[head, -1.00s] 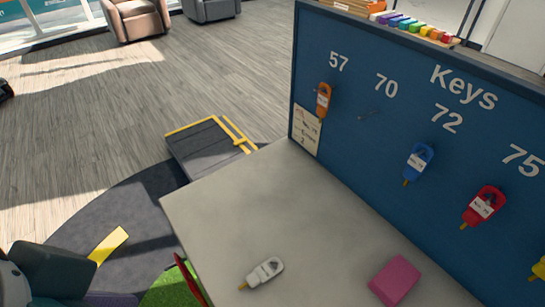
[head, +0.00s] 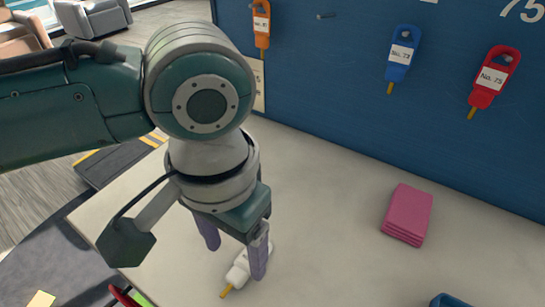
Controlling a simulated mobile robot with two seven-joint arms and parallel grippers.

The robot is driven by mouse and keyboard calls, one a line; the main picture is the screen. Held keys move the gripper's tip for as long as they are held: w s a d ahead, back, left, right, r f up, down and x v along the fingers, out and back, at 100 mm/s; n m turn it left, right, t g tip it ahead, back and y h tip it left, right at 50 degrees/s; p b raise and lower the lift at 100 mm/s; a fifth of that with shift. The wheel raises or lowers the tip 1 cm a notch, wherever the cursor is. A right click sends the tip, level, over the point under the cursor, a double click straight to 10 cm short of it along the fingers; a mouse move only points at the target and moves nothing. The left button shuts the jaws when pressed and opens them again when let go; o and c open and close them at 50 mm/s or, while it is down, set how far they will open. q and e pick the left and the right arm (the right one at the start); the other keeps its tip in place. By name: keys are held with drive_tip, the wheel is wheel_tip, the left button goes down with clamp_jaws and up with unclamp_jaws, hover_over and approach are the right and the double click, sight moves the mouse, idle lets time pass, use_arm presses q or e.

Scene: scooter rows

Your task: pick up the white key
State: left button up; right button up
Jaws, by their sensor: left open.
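The white key (head: 239,273) lies on the pale grey table top (head: 330,200), its yellow tip pointing to the lower left. My left gripper (head: 234,258) points down over the table with its two purple fingers apart. The right-hand finger overlaps part of the key in the picture, and the other finger is up and left of it. I cannot tell whether a finger touches the key. My right gripper is not in view.
A blue key board stands behind the table, with an orange key (head: 261,25), a blue key (head: 402,55) and a red key (head: 493,78) hanging on it. A pink stack (head: 408,214) lies to the right. A blue object (head: 449,300) shows at the bottom edge. The middle is clear.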

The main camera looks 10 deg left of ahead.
sight(236, 275)
use_arm(q)
drive_tip(key=f, duration=0.5)
drive_tip(key=shift+s+a+f+b, duration=0.2)
drive_tip(key=shift+s+f+b, duration=0.05)
drive_tip(key=shift+f+b, duration=0.1)
drive_tip(key=shift+r, duration=0.1)
clamp_jaws()
